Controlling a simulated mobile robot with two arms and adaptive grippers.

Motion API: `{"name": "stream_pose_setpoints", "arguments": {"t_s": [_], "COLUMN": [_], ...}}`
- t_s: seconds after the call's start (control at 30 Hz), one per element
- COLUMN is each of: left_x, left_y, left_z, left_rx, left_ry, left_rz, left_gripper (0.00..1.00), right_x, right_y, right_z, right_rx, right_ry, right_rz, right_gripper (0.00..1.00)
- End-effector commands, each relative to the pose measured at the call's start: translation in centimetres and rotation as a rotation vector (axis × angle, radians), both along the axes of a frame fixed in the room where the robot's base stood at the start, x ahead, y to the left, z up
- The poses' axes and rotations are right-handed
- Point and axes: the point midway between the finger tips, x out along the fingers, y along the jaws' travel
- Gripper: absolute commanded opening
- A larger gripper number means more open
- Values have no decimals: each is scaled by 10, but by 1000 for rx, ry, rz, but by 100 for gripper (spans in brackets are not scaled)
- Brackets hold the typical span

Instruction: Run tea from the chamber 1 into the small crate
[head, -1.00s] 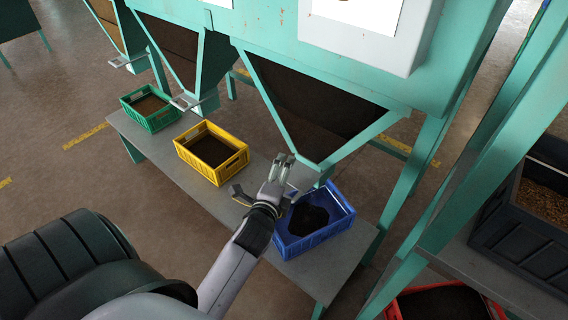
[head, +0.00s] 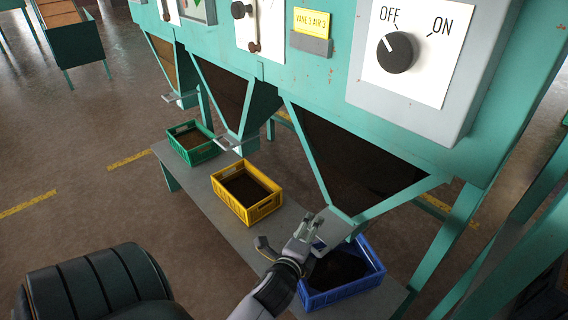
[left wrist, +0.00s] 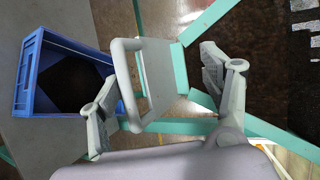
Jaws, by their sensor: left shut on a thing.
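My left gripper (head: 311,228) is at the bottom of the nearest teal chute (head: 350,165), shut on the grey gate handle (left wrist: 158,72), which shows between the fingers in the left wrist view. Below it, the blue crate (head: 345,294) stands on the bench with dark tea (head: 338,270) inside; my gripper hides part of it. The blue crate also shows in the left wrist view (left wrist: 28,75), with dark tea in it. Dark material shows behind the chute's front. I cannot read a chamber number. My right gripper is not in view.
A yellow crate (head: 262,208) and a green crate (head: 203,152) stand along the grey bench (head: 200,190) under neighbouring chutes. A panel with an OFF/ON knob (head: 397,52) is above the nearest chute, its mark towards OFF. Teal legs stand at the right.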

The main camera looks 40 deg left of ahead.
Motion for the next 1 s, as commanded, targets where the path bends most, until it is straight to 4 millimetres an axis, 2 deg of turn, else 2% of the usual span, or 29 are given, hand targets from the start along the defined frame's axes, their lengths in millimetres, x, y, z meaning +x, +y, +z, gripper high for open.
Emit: {"name": "stream_pose_setpoints", "arguments": {"t_s": [0.03,0.27,0.3,0.6,1.0], "left_x": [3,-12,-14,-36,-63], "left_y": [-4,-10,-11,-17,-25], "left_z": [26,29,29,27,30], "left_rx": [8,6,6,4,1], "left_ry": [-54,-54,-54,-43,-39], "left_rz": [-12,-14,-14,-11,-9], "left_gripper": [49,43,31,31,31], "right_x": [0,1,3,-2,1], "right_y": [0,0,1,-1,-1], "right_z": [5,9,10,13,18], "right_rx": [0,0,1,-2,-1], "right_ry": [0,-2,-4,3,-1], "right_rz": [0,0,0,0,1], "right_gripper": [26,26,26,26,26]}}
